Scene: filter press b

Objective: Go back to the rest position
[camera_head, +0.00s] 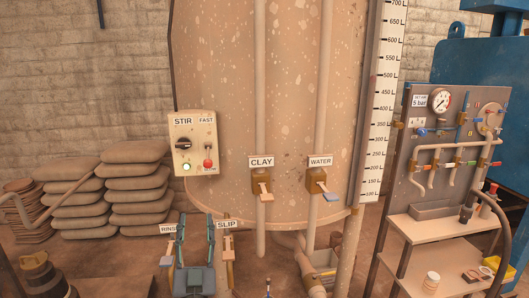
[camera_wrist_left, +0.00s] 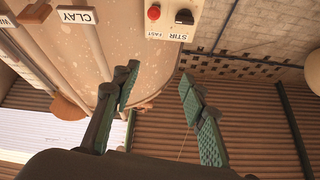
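My left gripper (camera_head: 196,222) is at the bottom of the head view, pointing up, in front of the lower tank and between the RINSE (camera_head: 168,229) and SLIP (camera_head: 227,224) labels. Its two green-padded fingers are apart with nothing between them. In the left wrist view the gripper (camera_wrist_left: 160,76) is also open and empty. The STIR/FAST switch box (camera_head: 194,143) is on the tank above the gripper, not touched. My right gripper is in neither view.
The big tan tank (camera_head: 290,90) carries CLAY (camera_head: 262,187) and WATER (camera_head: 318,180) valve levers. Stacked grey sacks (camera_head: 135,180) are at the left. A gauge panel (camera_head: 445,150) over a shelf cart (camera_head: 440,234) is at the right, with a blue machine (camera_head: 475,60) behind.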

